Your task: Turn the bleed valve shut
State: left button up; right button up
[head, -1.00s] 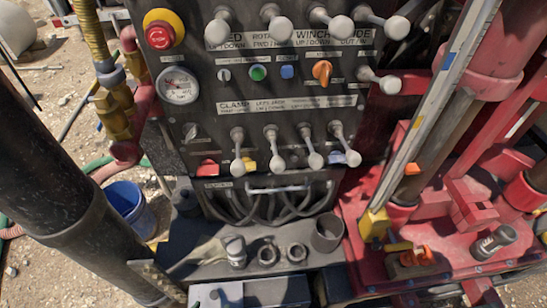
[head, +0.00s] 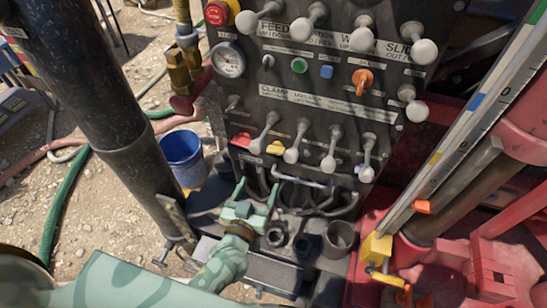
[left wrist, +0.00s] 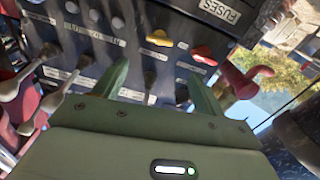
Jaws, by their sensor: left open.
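No label reading "bleed valve" can be made out. An orange turn knob (head: 363,78) sits on the dark control panel (head: 300,110), right of green and blue buttons. Which of these is the bleed valve I cannot tell. My left gripper (head: 256,192) is open and empty in front of the panel's lower edge, below the lower lever row. In the left wrist view its fingers (left wrist: 160,75) point at the panel, apart, with nothing between them. My right gripper is not in view.
Levers with grey knobs (head: 292,153) stick out from the panel. Hoses loop below it. A blue bucket (head: 183,158) stands on the ground left of it. A dark thick post (head: 110,110) rises at the left. Red machinery and a steel rail (head: 450,140) fill the right.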

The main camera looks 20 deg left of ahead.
aim_at(274, 152)
pick_arm(q)
jog(key=w+b, duration=0.1)
jog(key=w, duration=0.2)
jog(key=w+b, duration=0.1)
jog(key=w, duration=0.3)
jog(key=w+b, duration=0.2)
jog(key=w, duration=0.2)
jog(key=shift+d+f, duration=0.2)
jog(key=shift+d, duration=0.05)
jog(key=shift+w+d+r, duration=0.1)
jog(key=shift+w+r, duration=0.05)
jog(key=shift+w, duration=0.3)
jog(key=shift+c, duration=0.3)
jog(key=c, duration=0.9)
